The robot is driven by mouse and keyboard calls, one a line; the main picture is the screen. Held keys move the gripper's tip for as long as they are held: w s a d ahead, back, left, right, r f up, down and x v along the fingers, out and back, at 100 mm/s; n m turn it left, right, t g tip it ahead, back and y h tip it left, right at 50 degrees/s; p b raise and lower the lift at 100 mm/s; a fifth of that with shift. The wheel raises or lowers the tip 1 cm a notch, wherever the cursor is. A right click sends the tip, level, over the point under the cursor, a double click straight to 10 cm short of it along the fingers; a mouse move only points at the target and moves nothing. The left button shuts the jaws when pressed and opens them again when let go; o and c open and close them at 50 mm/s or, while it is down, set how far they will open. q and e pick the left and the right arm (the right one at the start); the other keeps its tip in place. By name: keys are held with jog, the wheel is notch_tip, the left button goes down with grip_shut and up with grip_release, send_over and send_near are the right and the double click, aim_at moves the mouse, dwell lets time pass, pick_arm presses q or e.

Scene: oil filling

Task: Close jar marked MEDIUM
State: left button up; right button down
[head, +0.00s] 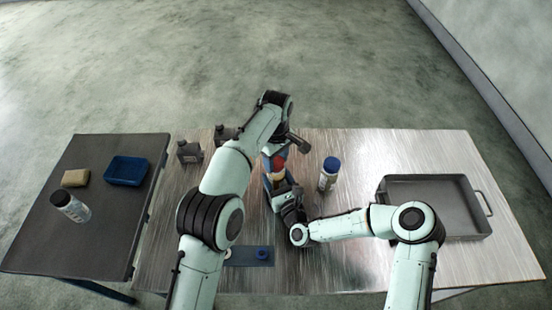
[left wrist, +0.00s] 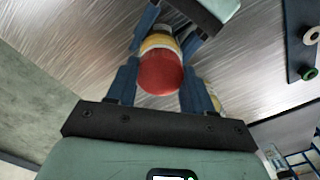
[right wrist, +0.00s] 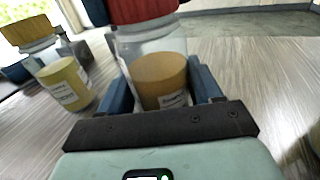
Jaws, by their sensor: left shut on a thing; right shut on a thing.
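A clear jar (right wrist: 160,75) with tan contents and a label too small to read stands between the fingers of my right gripper (right wrist: 165,95), which is shut on its body. A red lid (left wrist: 160,73) is on top of the jar, between the blue fingers of my left gripper (left wrist: 158,88), which is shut on it from above. In the head view the red lid (head: 277,162) shows just below the left wrist, with my right gripper (head: 284,188) close below it. I cannot tell whether the lid is seated. Which jar is marked MEDIUM is not readable.
A second jar (right wrist: 64,83) with a wood-coloured top stands left of the held one. A blue-capped bottle (head: 328,175) stands to the right.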

pick_arm(q)
jog(key=m, duration=0.4)
jog(key=shift+m, duration=0.4)
jog(key=m, duration=0.8)
jog(key=shift+m, duration=0.4)
jog(key=m, duration=0.4)
jog(key=o, duration=1.2)
jog(key=shift+c, duration=0.2)
jog(key=shift+r, duration=2.25)
jog(key=shift+c, duration=0.3)
